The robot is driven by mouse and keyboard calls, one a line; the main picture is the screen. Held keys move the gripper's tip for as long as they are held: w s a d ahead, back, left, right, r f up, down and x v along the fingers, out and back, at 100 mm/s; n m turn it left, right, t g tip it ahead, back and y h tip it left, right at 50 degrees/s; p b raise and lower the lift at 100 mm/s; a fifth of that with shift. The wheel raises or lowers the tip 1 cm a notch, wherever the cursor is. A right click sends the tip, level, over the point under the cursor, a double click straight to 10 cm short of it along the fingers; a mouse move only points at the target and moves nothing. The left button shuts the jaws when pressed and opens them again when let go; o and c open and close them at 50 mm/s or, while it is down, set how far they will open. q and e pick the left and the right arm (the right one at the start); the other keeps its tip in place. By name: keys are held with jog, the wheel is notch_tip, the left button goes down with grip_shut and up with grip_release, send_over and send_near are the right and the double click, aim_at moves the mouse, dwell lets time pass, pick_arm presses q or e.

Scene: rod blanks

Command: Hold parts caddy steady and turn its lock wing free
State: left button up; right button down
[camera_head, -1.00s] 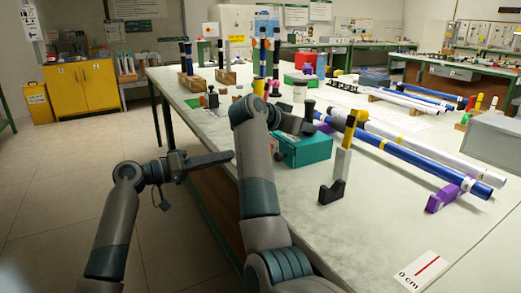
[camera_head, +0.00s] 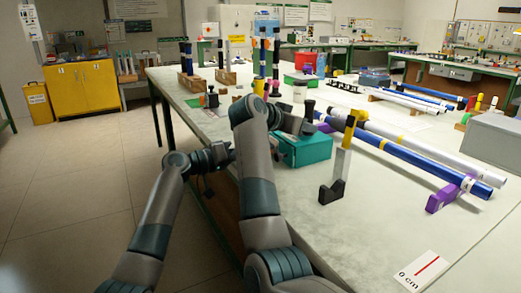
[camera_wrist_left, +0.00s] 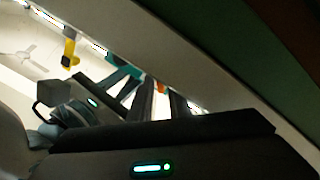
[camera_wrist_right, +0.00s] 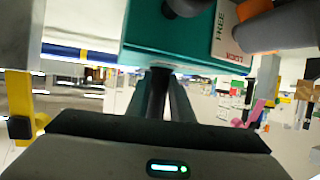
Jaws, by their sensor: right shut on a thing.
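The parts caddy (camera_head: 312,151) is a teal box near the table's left edge. In the right wrist view, the caddy (camera_wrist_right: 150,42) shows a pale FREE/LOCK label (camera_wrist_right: 222,35). An orange piece (camera_wrist_right: 258,32), apparently the lock wing, lies beside the label, partly covered by a grey shape. My right gripper (camera_wrist_right: 165,92) is shut at the caddy's edge; the exact grip point is hidden. My left gripper (camera_wrist_left: 162,103) has its fingers apart and empty, by the table edge left of the caddy. A small orange spot shows beyond them; I cannot tell what it is.
A black stand with a yellow-topped upright (camera_head: 342,163) stands right of the caddy. Long blue (camera_head: 420,163) and white tubes lie on purple supports beyond it. Racks of rods stand farther back. The front of the table (camera_head: 350,240) is mostly clear.

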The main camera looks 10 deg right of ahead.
pick_arm(q)
jog(key=shift+d, duration=0.25)
grip_shut()
jog(key=shift+n, duration=0.4)
jog(key=n, duration=0.4)
jog(key=shift+w, duration=0.1)
jog(key=n, duration=0.4)
jog(key=shift+n, duration=0.4)
jog(key=shift+a, duration=0.1)
jog(key=shift+f, duration=0.1)
